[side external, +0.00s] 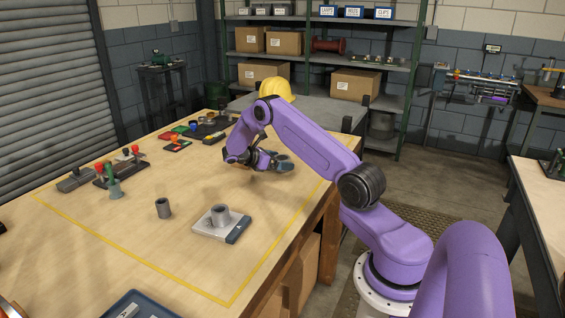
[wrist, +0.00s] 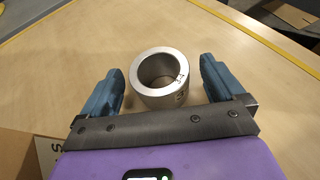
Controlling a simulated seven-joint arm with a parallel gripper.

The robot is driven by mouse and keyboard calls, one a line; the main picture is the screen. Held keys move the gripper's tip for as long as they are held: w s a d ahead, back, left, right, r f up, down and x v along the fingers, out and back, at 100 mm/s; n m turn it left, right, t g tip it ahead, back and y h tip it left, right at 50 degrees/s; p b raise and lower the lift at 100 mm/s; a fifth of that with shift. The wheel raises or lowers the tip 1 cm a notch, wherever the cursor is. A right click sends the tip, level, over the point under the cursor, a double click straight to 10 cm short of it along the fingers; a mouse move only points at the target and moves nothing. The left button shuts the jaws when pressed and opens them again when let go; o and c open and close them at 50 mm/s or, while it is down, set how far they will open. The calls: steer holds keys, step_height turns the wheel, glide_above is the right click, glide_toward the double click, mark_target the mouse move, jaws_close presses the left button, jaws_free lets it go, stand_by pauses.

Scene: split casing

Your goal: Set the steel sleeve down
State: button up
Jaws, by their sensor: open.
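The steel sleeve (wrist: 157,99) is a short silver ring with dark lettering on its side. In the wrist view it stands upright on the wooden table, its open bore facing up toward the camera. My gripper (wrist: 160,72) is open, with one blue finger on each side of the sleeve and a visible gap at both. In the side view my gripper (side external: 275,163) is low over the far right part of the table. There I cannot make out the sleeve clearly behind the fingers.
A dark grey cylinder (side external: 163,208) stands alone at the table's middle. A grey plate (side external: 207,231) carries a round collar (side external: 220,214). A fixture with red knobs (side external: 120,172) stands at left. Yellow tape (wrist: 270,38) borders the work area.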

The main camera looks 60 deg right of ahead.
steer(key=r, duration=0.4)
steer(key=a+r, duration=0.1)
steer(key=r, duration=0.2)
steer(key=shift+w, duration=0.3)
steer(key=shift+a+r, duration=0.2)
steer(key=shift+r, duration=0.05)
steer(key=a+r+t+y, duration=0.2)
steer(key=a+t, duration=0.1)
steer(key=a, duration=0.8)
steer(key=a+r+t+y, duration=0.1)
steer(key=a+r+t, duration=0.1)
steer(key=a, duration=0.8)
steer(key=s+a+r+t+y, duration=0.1)
steer(key=s+a+y, duration=0.1)
steer(key=s+a, duration=0.4)
steer(key=s+a+t+y, duration=0.2)
steer(key=s+a, duration=0.2)
steer(key=a, duration=0.4)
steer(key=s+a+y, duration=0.2)
steer(key=s+a, duration=0.1)
steer(key=s, duration=0.7)
steer(key=s+a+g+y, duration=0.1)
steer(key=s+a+y, duration=0.2)
steer(key=s, duration=0.7)
steer(key=shift+s+a+n, duration=0.2)
steer(key=shift+a+n, duration=0.1)
steer(key=shift+a, duration=0.4)
